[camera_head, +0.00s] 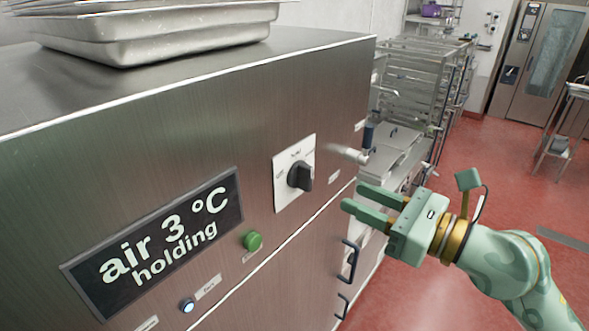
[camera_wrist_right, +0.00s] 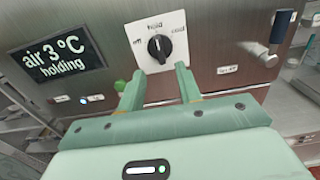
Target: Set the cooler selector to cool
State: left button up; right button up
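The cooler selector is a black knob (camera_head: 300,177) on a white plate (camera_head: 283,196) on the steel cooler front. In the right wrist view the knob (camera_wrist_right: 159,47) stands between the labels "off" at left and "cool" at right, with "hold" above. Its pointer looks roughly upright, toward "hold". The display (camera_head: 160,245) reads "air 3 °C holding". My right gripper (camera_head: 356,198) is open and empty, to the right of the knob and apart from it. In the wrist view its fingertips (camera_wrist_right: 159,72) are just below the knob, one on each side. My left gripper is not in view.
A handle with a dark grip (camera_head: 369,135) juts out right of the selector. Metal trays (camera_head: 150,35) lie on the cooler top. Red floor is open at right.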

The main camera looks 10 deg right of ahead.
aim_at(311, 178)
jog(key=p+x, duration=0.1)
jog(key=x, duration=0.7)
jog(key=shift+w+a+p, duration=0.15)
jog(key=shift+a+p, duration=0.05)
jog(key=shift+p, duration=0.15)
grip_shut()
